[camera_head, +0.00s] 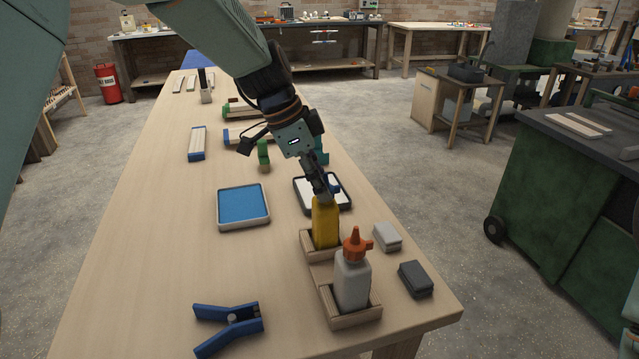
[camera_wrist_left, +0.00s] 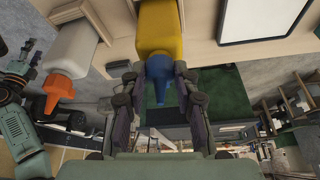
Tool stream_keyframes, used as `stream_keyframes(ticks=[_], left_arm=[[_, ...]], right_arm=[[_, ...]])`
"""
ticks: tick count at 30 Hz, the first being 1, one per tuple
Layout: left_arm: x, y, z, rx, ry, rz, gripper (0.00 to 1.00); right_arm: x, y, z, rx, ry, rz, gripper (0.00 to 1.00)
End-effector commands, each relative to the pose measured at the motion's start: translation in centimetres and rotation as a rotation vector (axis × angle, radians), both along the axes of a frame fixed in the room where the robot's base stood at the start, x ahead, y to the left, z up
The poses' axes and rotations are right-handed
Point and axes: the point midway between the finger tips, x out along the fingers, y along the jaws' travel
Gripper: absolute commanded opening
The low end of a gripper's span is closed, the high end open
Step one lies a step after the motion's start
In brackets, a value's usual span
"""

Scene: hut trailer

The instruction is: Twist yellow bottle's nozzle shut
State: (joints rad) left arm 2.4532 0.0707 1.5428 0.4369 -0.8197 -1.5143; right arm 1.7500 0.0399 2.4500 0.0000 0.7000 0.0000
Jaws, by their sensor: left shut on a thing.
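The yellow bottle (camera_head: 325,226) stands upright in the rear compartment of a wooden holder (camera_head: 318,268) on the table. My left gripper (camera_head: 322,188) comes down over its top and is shut on the blue nozzle. In the left wrist view, the blue nozzle (camera_wrist_left: 158,72) sits between the two fingers of my left gripper (camera_wrist_left: 158,100), with the yellow bottle (camera_wrist_left: 160,28) beyond it. In the head view the nozzle is mostly hidden by the fingers.
A white bottle with an orange nozzle (camera_head: 352,278) stands in the holder's front compartment, close by. A grey block (camera_head: 387,237) and dark block (camera_head: 416,279) lie to the right. A blue tray (camera_head: 243,206) and blue clamp (camera_head: 228,328) lie left. The table's left side is mostly clear.

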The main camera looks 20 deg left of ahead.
Motion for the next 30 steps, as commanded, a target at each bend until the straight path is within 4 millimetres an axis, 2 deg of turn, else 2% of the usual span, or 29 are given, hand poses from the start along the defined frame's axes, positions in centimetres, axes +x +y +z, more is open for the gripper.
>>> stream_keyframes(ticks=[12, 29, 30], left_arm=[[0.04, 0.03, -0.17, 0.000, 0.006, -0.192, 0.00], [0.02, 0.04, -0.23, 0.001, 0.007, -0.221, 0.00], [0.02, 0.04, -0.23, 0.001, 0.007, -0.221, 0.30]], right_arm=[[0.00, 0.00, 0.49, 0.000, 0.000, 0.000, 0.57], [0.00, 0.00, 0.53, 0.000, 0.000, 0.000, 0.57], [0.00, 0.00, 0.53, 0.000, 0.000, 0.000, 0.57]])
